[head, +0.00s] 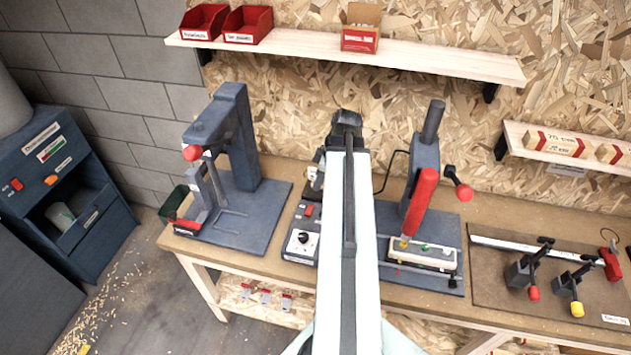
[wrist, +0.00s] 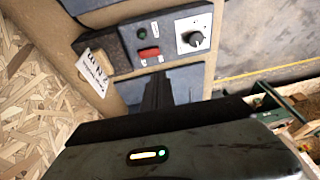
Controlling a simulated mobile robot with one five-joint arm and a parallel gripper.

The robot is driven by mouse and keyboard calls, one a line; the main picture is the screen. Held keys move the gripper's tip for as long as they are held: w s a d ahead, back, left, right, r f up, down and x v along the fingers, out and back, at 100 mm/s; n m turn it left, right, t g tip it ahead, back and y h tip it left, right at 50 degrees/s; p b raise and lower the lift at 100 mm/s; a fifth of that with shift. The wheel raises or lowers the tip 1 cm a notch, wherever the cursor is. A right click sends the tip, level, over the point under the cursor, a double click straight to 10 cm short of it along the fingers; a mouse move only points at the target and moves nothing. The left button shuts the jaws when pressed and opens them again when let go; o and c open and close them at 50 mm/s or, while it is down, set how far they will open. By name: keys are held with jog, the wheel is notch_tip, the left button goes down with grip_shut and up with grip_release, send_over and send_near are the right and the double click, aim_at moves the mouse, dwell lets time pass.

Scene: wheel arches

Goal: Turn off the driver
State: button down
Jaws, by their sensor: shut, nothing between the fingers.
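A dark control box (head: 297,253) stands on the bench just left of my arm; I cannot tell for certain that it belongs to the driver. It has a red rocker switch (head: 308,211) and a knob on a white plate (head: 303,237). The wrist view shows the rocker switch (wrist: 149,52), a small green button or lamp (wrist: 142,33) and the knob (wrist: 193,39). My gripper (head: 346,122) is shut and empty. In the wrist view its fingertips (wrist: 159,82) lie below the switch in the picture; contact does not show. My arm hides part of the bench.
A dark press (head: 233,140) stands left of the box. A stand with a red handle (head: 419,200) is close right of my arm. Clamps (head: 523,272) sit on a board farther right. A shelf (head: 450,58) with red bins crosses above.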

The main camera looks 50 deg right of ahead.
jog(key=shift+f, duration=0.1)
jog(key=w+a+f+m+g+b, duration=0.1)
jog(key=w+a+f+b, duration=0.35)
jog(key=a, duration=0.35)
jog(key=w+a+f+m+g+b, duration=0.1)
jog(key=w+a+f+b, duration=0.2)
jog(key=w+a, duration=0.35)
jog(key=w+a+f+m+h+b, duration=0.1)
jog(key=a+f+b, duration=0.2)
jog(key=a, duration=0.9)
jog(key=w+a+f+m+h+b, duration=0.1)
jog(key=a+f+m+b, duration=0.1)
jog(key=a, duration=1)
jog(key=shift+a+f+m+g+b, duration=0.35)
jog(key=shift+f+b, duration=0.1)
jog(key=shift+f, duration=0.5)
jog(key=shift+w, duration=0.1)
